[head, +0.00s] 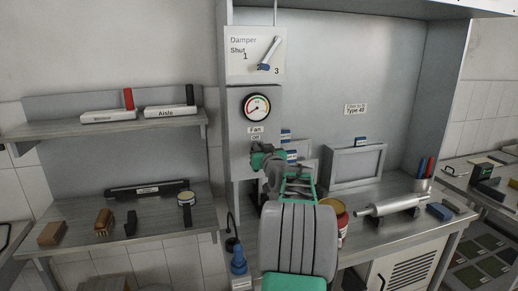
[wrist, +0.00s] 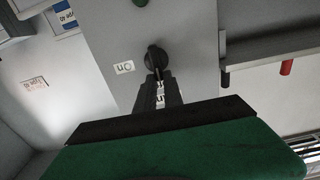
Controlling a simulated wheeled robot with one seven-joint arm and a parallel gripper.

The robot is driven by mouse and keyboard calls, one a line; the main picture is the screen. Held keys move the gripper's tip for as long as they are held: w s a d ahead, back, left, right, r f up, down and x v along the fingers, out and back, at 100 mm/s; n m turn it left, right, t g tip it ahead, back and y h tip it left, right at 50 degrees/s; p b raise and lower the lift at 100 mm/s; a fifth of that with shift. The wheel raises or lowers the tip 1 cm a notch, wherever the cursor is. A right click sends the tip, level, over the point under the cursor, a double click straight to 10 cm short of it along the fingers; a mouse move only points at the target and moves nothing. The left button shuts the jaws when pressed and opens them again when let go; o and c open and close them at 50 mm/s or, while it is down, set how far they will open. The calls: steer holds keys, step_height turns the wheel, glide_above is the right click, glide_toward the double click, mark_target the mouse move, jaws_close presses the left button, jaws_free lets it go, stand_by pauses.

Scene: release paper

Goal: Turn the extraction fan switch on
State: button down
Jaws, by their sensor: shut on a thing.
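The fan switch is a black round knob with a lever (wrist: 155,60) on the grey panel, seen in the wrist view. My gripper (wrist: 160,92) is shut on the lever, its dark fingers reaching up to it from below in that view. An "On" label (wrist: 124,67), upside down there, sits just left of the knob. In the head view my gripper (head: 265,158) is at the panel below the "Fan" label (head: 255,129) and the "Off" label (head: 255,138). It hides the knob there. The exact pointing of the lever is hard to tell.
A round gauge (head: 257,107) and a damper lever plate (head: 256,52) are above the switch. A framed panel (head: 355,165), a can (head: 341,212) and a metal cylinder (head: 393,205) stand right of my arm. Shelves (head: 80,128) are at left.

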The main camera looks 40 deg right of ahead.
steer(key=shift+f+m+b, duration=0.1)
steer(key=shift+m+b, duration=0.2)
steer(key=shift+s+d+f+m+b, duration=0.3)
steer(key=shift+m+b, duration=0.65)
steer(key=shift+m, duration=1.95)
steer(key=shift+s+d+f+m+b, duration=0.1)
steer(key=shift+d+f+m+b, duration=0.6)
steer(key=shift+m, duration=2.2)
steer(key=shift+s+d+f+m+b, duration=0.15)
steer(key=shift+m+b, duration=1.05)
steer(key=shift+m, duration=1.7)
steer(key=shift+a, duration=0.1)
steer(key=c, duration=1.5)
jaws_free()
steer(key=shift+o, duration=0.2)
steer(key=b+v, duration=0.2)
steer(key=v, duration=0.5)
steer(key=shift+s+a, duration=0.2)
steer(key=shift+s, duration=0.15)
